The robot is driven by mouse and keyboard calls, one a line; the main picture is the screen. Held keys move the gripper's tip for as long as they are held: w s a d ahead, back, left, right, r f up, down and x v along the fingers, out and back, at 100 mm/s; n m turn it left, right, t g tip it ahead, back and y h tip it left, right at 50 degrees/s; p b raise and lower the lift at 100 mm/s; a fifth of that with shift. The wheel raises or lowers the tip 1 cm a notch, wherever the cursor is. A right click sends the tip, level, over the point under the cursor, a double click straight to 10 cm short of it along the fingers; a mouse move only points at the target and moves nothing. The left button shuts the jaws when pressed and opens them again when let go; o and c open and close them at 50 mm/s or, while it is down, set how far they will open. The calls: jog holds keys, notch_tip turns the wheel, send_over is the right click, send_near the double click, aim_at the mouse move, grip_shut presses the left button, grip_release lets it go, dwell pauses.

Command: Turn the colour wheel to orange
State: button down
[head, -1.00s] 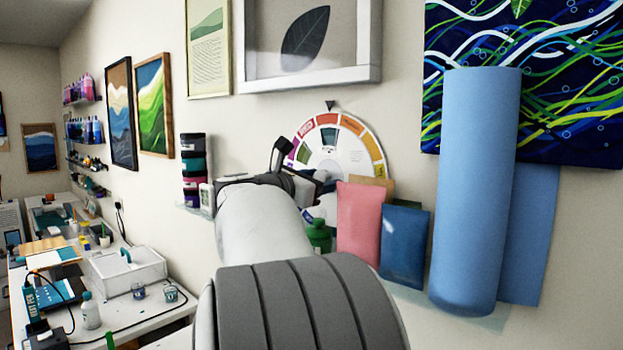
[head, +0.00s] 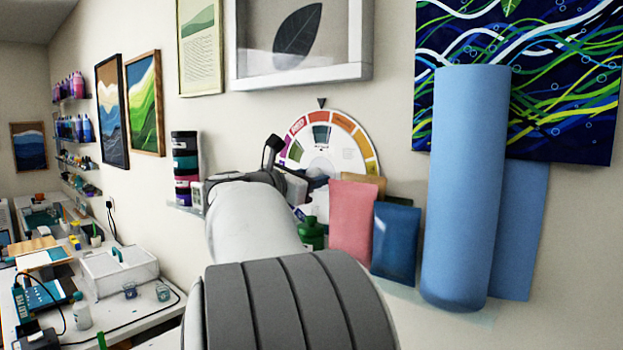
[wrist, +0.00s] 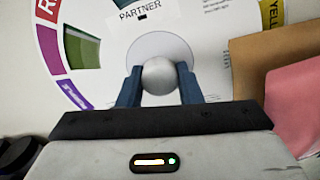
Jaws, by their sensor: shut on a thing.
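The colour wheel (head: 345,150) is a white disc with coloured segments round its rim, on the wall behind the shelf. A small dark pointer (head: 321,103) sits just above its top edge, over a red-orange segment (head: 322,118); a lighter orange segment lies right of it. In the wrist view the wheel (wrist: 205,60) shows red and purple at left and yellow at right. My gripper (wrist: 159,77) has its blue fingers shut on the round grey knob (wrist: 159,75) at the wheel's centre.
Stacked jars (head: 185,168) stand left of my arm. A large blue roll (head: 468,190) is at right.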

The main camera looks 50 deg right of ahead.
jog(key=n+p, duration=0.2)
jog(key=p, duration=0.1)
jog(key=shift+r, duration=0.35)
jog(key=shift+f+n+p, duration=0.1)
jog(key=shift+n+p, duration=0.65)
jog(key=shift+n, duration=0.35)
jog(key=shift+f+n, duration=0.25)
jog(key=shift+n, duration=0.15)
jog(key=c, duration=1)
grip_release()
jog(key=a+b, duration=0.2)
jog(key=a, duration=0.6)
jog(key=shift+s, duration=0.1)
